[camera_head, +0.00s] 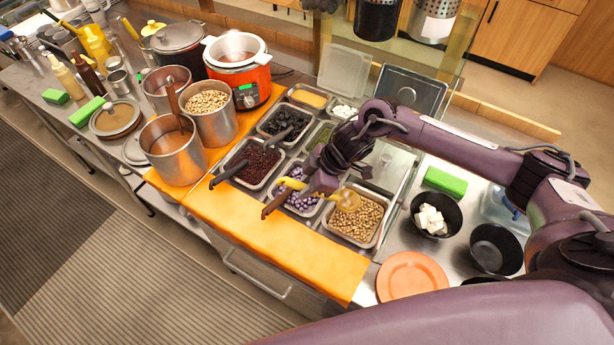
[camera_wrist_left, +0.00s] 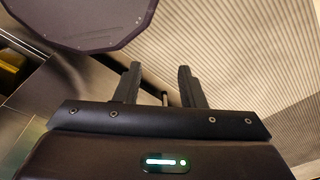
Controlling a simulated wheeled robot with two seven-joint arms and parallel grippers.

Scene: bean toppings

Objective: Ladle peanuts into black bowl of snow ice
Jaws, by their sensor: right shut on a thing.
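My right gripper (camera_head: 312,184) is shut on the yellow ladle (camera_head: 294,184). The ladle's bowl (camera_head: 347,200) is over the tray of peanuts (camera_head: 352,239), at its upper left part; whether it touches the peanuts or holds any is hard to tell. The black bowl with white snow ice cubes (camera_head: 431,217) stands on the counter to the right of the peanut tray. My left gripper (camera_wrist_left: 160,70) is open and empty in the left wrist view, over the striped floor mat. It is not seen in the head view.
Trays of purple balls (camera_head: 297,201), red beans (camera_head: 251,162) and dark jelly (camera_head: 285,124) lie left of the peanuts, some with dark handles sticking out. An empty black bowl (camera_head: 495,249), an orange plate (camera_head: 411,276) and a green sponge (camera_head: 445,182) are at the right.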

